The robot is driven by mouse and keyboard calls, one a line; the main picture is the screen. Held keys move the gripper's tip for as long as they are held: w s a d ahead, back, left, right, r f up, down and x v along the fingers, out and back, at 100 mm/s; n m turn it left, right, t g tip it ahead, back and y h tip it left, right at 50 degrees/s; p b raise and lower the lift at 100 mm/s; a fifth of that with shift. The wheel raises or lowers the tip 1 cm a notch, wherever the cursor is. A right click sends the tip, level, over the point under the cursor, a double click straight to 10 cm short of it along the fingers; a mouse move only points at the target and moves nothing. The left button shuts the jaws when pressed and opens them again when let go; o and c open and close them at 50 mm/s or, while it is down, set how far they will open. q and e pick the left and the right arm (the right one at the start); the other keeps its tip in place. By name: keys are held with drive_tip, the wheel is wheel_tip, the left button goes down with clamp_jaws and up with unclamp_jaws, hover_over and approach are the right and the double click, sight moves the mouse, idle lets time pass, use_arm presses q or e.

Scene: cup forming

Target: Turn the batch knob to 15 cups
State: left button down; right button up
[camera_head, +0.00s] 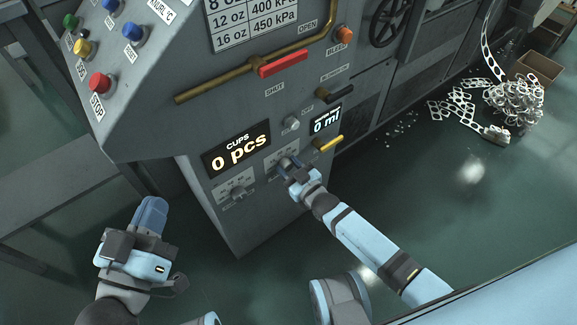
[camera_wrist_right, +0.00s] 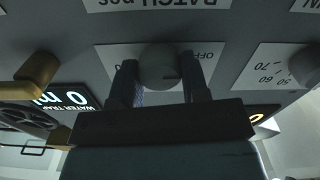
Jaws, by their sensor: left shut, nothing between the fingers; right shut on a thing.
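My right gripper (camera_head: 291,170) reaches the front of the grey machine below the displays. In the right wrist view its two fingers (camera_wrist_right: 160,78) are closed around the sides of a round grey knob (camera_wrist_right: 160,60). The knob sits on a pale scale plate (camera_wrist_right: 112,58) with an "OFF" mark, near an upside-down label (camera_wrist_right: 155,4) reading "BATCH pcs". The fingers and knob hide most of the scale, so I cannot tell the setting. The cups display (camera_head: 240,150) reads "0 pcs". My left gripper (camera_head: 150,214) is shut and empty, low at the left, away from the machine.
Another knob (camera_head: 238,192) sits left of the gripped one. A yellow handle (camera_head: 328,144) and the water trap display (camera_head: 326,120) are close on the right. A red-handled lever (camera_head: 283,64) and coloured buttons are higher up. Cup scrap (camera_head: 512,103) lies on the floor at right.

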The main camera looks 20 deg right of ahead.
use_arm(q)
drive_tip(key=shift+r, duration=0.15)
use_arm(e)
drive_tip(key=shift+r+m+p, duration=0.15)
drive_tip(key=shift+m+p, duration=0.65)
drive_tip(key=shift+m, duration=0.3)
drive_tip(key=m+p, duration=0.1)
drive_tip(key=m, duration=0.2)
drive_tip(key=shift+d, duration=0.1)
drive_tip(key=shift+w+m, duration=0.1)
drive_tip(key=shift+m, duration=1)
use_arm(q)
drive_tip(key=shift+a+r+t+y, duration=0.3)
drive_tip(key=shift+a+r+y, duration=0.1)
drive_tip(key=shift+r, duration=0.3)
use_arm(e)
drive_tip(key=shift+m, duration=0.3)
drive_tip(key=o, duration=0.9)
use_arm(q)
drive_tip(key=shift+r, duration=0.1)
use_arm(e)
drive_tip(key=shift+o, duration=0.2)
